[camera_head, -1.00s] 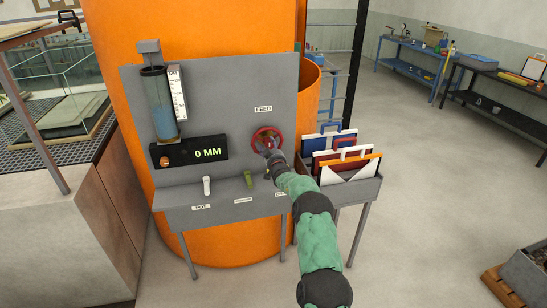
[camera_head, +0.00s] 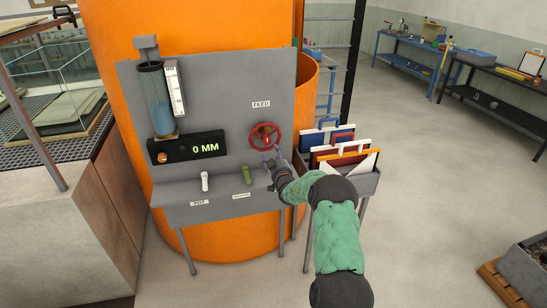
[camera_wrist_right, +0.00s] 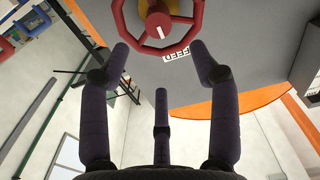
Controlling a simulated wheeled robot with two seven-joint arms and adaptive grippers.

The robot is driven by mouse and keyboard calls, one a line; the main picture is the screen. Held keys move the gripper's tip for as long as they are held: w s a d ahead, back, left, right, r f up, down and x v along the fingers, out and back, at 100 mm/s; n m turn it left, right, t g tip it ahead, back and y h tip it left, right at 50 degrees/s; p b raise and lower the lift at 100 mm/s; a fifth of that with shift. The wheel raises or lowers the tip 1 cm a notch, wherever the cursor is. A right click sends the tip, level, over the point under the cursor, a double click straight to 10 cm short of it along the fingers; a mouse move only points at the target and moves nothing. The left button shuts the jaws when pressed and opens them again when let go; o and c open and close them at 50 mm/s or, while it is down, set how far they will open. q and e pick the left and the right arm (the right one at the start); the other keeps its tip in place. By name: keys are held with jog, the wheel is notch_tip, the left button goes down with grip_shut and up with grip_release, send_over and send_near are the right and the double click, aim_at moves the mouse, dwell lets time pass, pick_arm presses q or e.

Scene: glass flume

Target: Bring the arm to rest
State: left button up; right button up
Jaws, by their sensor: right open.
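My right arm, in a green sleeve, comes in from the lower right of the head view. Its gripper (camera_head: 272,160) is just below and in front of the red FEED handwheel (camera_head: 265,137) on the grey panel. In the wrist view the dark fingers (camera_wrist_right: 160,75) are spread with nothing between them. My left gripper does not show.
The grey panel (camera_head: 225,105) carries a column of blue liquid (camera_head: 157,100) and a display (camera_head: 190,148) reading 0 MM.

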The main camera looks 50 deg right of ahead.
dwell(0.5)
jog(key=w+a+f+n+g+y+b, duration=0.1)
jog(key=w+a+f+n+g+y, duration=0.15)
jog(key=a+f+n+y, duration=1.1)
jog(key=s+a+f+n+g+b, duration=0.15)
jog(key=s+a+f+n, duration=0.25)
jog(key=a+f+n, duration=0.5)
jog(key=s+a+f+n+g, duration=0.3)
jog(key=s+a+f+n, duration=0.15)
jog(key=a, duration=0.95)
jog(key=s+a+f+m+g+b, duration=0.1)
jog(key=s+a+f+m+g, duration=0.3)
jog(key=s+a+m, duration=0.7)
jog(key=s+a+f+m+g+b, duration=0.2)
jog(key=s+a+f+m+g, duration=0.2)
jog(key=s+a+f+m, duration=0.5)
jog(key=s+a+m, duration=0.1)
jog(key=s+m, duration=0.4)
jog(key=s, duration=0.3)
jog(key=shift+s+a+f, duration=0.15)
jog(key=shift+s+a, duration=0.1)
jog(key=shift+a, duration=0.15)
